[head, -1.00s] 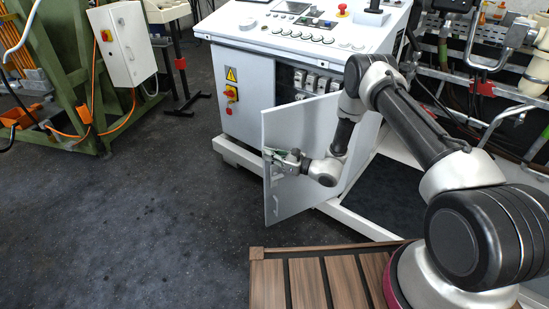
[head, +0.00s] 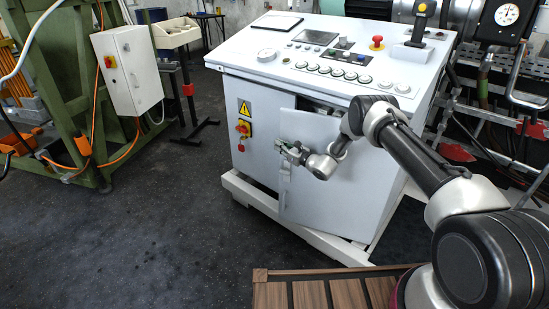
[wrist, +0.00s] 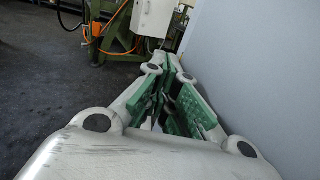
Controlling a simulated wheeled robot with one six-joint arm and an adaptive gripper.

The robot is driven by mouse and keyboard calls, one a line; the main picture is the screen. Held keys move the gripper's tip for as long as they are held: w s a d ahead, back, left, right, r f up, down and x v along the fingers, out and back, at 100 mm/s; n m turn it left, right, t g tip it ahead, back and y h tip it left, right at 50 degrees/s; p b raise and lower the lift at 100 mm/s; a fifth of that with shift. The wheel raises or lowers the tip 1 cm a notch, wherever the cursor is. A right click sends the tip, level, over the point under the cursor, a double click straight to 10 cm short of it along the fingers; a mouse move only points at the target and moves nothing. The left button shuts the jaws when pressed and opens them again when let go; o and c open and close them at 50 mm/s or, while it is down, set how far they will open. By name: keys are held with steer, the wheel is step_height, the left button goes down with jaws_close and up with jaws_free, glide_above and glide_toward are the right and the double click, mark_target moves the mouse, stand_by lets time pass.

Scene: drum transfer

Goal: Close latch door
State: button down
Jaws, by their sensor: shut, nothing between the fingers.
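The white latch door (head: 318,198) is on the front of the white control cabinet (head: 262,85). The door's pale surface (wrist: 265,65) fills the right side there. Whether the fingers touch the door is unclear.
A red and yellow switch (head: 242,128) and a warning sign (head: 244,107) are left of the door. A white base frame (head: 290,228) runs along the floor under the cabinet. Wooden slats (head: 310,292) lie in front. The dark floor (head: 150,230) to the left is clear.

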steer(key=w+d+m+t+h, duration=0.1)
steer(key=w+d+h, duration=0.1)
steer(key=w, duration=0.6)
steer(key=shift+d+m+t, duration=0.3)
steer(key=shift+d, duration=0.55)
steer(key=shift+s, duration=0.1)
